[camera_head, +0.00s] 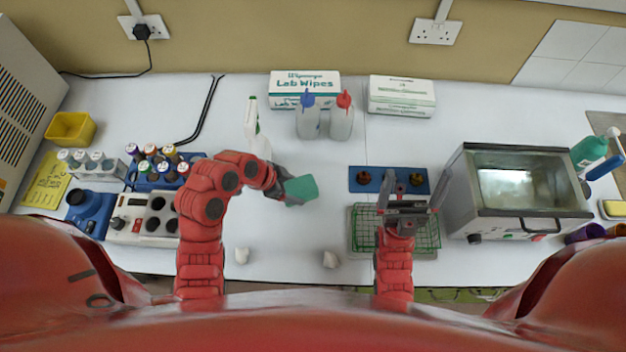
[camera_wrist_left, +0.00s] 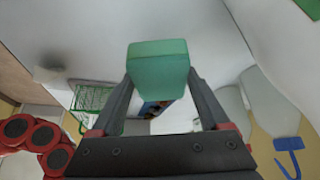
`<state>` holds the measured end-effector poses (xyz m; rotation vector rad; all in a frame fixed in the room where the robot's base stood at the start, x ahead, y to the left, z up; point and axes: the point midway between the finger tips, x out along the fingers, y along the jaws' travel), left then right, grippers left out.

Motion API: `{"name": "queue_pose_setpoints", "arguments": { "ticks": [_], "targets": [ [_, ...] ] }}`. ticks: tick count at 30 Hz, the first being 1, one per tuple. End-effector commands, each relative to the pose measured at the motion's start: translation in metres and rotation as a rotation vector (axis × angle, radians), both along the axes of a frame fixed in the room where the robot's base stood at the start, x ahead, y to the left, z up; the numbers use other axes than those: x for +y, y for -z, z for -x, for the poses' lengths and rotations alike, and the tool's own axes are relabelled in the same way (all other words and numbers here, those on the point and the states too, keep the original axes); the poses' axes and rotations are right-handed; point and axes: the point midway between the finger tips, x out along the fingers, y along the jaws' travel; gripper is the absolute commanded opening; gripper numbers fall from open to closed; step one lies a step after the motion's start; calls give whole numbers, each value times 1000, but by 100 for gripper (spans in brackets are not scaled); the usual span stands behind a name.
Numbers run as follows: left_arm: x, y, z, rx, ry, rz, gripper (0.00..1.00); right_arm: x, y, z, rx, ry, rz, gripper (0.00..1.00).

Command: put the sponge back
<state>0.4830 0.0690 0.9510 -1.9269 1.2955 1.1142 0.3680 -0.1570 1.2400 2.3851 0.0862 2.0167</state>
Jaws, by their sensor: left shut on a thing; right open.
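A green sponge (camera_head: 301,190) is held in my left gripper (camera_head: 288,190), over the middle of the white bench. In the left wrist view the sponge (camera_wrist_left: 158,62) sits between the two fingertips, and my left gripper (camera_wrist_left: 160,85) is shut on it. My right gripper (camera_head: 405,190) is open and empty, above the green wire rack and near the blue holder. I cannot tell whether the sponge touches the bench.
A green wire rack (camera_head: 364,232) and a blue holder (camera_head: 357,179) lie right of centre. A metal water bath (camera_head: 521,187) stands at the right. Squeeze bottles (camera_head: 341,122) and a Lab Wipes box (camera_head: 304,90) stand behind. Several vials and devices crowd the left. A yellow sponge-like block (camera_head: 612,209) lies far right.

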Motion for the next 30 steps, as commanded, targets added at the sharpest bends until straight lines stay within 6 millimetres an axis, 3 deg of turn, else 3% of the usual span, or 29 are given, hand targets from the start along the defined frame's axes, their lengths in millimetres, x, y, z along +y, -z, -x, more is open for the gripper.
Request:
{"name": "queue_pose_setpoints", "arguments": {
  "ticks": [1,5,14,20,30],
  "targets": [
    [-13,2,-9,-1,7,1,27,0,4,0,0,0,0,100],
    [-34,4,-27,0,4,0,27,0,5,0,0,0,0,100],
    [-54,6,-46,-2,-1,1,27,0,7,0,0,0,0,100],
    [-52,40,-43,4,-2,0,27,0,13,0,0,0,0,100],
    [-51,44,-44,0,-2,1,27,0,16,0,0,0,0,100]
  ]
}}
